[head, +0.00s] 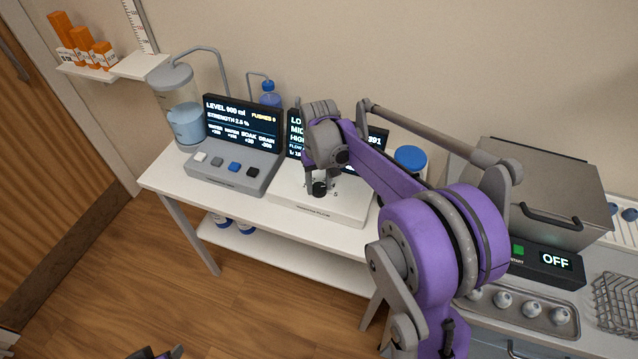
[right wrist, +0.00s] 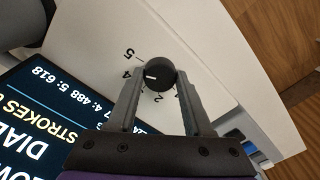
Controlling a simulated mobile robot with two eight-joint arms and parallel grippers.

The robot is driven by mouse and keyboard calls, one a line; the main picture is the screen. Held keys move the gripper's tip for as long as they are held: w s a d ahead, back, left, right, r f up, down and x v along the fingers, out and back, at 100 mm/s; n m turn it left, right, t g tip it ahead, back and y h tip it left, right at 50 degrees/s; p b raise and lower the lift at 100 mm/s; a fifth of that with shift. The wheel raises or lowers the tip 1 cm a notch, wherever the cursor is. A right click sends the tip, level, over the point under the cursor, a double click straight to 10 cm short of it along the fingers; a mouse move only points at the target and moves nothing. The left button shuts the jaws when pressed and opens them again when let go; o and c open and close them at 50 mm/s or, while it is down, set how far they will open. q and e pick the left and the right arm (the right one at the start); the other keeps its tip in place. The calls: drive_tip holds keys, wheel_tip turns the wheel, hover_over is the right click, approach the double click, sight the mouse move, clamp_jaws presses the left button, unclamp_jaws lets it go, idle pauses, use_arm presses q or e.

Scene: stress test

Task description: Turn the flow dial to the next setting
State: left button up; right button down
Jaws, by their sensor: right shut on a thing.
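The flow dial (head: 320,189) is a small black knob on a white box (head: 345,208) on the bench. In the right wrist view the dial (right wrist: 160,73) has a white mark pointing left, roughly toward the printed 4. Numerals 5, 4 and 2 show around it; my finger seems to hide the 3. My right gripper (head: 322,184) reaches down over the box. In the wrist view its fingers (right wrist: 163,84) stand on both sides of the knob, shut on it.
A screen (right wrist: 45,125) behind the dial is partly hidden by my right arm in the head view. Left of it stands a grey console (head: 232,170) with several buttons and a tank (head: 178,100). A blue-lidded jar (head: 410,158) and a metal bath (head: 535,190) are to the right.

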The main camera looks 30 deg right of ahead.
sight(319, 187)
drive_tip(key=n, duration=0.6)
drive_tip(key=shift+n, duration=0.3)
drive_tip(key=n, duration=0.5)
drive_tip(key=shift+n, duration=0.3)
drive_tip(key=shift+c, duration=1.6)
unclamp_jaws()
drive_tip(key=shift+r, duration=0.1)
wheel_tip(319, 187, up, 11)
